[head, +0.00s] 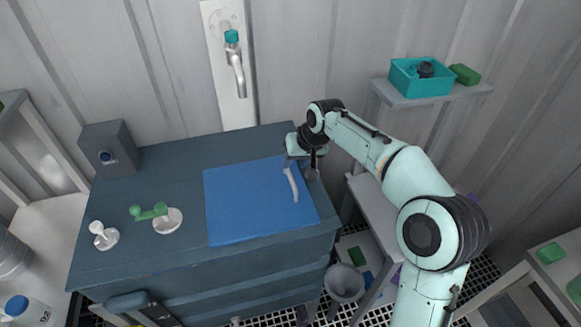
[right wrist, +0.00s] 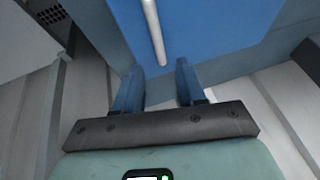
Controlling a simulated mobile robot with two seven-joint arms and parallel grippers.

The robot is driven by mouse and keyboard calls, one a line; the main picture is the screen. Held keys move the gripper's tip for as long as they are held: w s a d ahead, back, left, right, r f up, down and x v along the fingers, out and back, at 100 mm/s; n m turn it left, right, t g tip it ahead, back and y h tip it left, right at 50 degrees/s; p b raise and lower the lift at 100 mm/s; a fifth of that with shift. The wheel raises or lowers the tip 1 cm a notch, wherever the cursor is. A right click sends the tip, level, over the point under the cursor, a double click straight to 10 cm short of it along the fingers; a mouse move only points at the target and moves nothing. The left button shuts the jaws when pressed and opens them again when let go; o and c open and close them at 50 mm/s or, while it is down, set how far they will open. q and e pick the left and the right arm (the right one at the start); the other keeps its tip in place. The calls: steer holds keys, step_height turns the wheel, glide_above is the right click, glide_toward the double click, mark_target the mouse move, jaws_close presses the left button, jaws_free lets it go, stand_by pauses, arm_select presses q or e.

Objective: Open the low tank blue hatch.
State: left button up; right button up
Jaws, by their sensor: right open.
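The blue hatch (head: 240,205) lies flat and closed on top of the low dark blue tank (head: 180,255). A pale grey bar handle (head: 291,185) sits near the hatch's right side. My right gripper (head: 303,172) is at the handle's far end, close to the hatch's right edge. In the right wrist view my right gripper (right wrist: 158,72) is open, with nothing between its fingers. The handle (right wrist: 154,32) lies just ahead of the gap between them, over the blue hatch (right wrist: 215,30). My left gripper is not in view.
A white valve (head: 103,235) and a green-handled valve (head: 158,215) stand on the tank's left part. A grey box (head: 108,148) stands at its back left. A wall tap (head: 235,65) hangs behind. A shelf at right holds a teal bin (head: 420,80).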

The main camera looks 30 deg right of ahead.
mark_target(288, 170)
steer(key=shift+x, duration=2.4)
steer(key=shift+w+r, duration=0.1)
jaws_close()
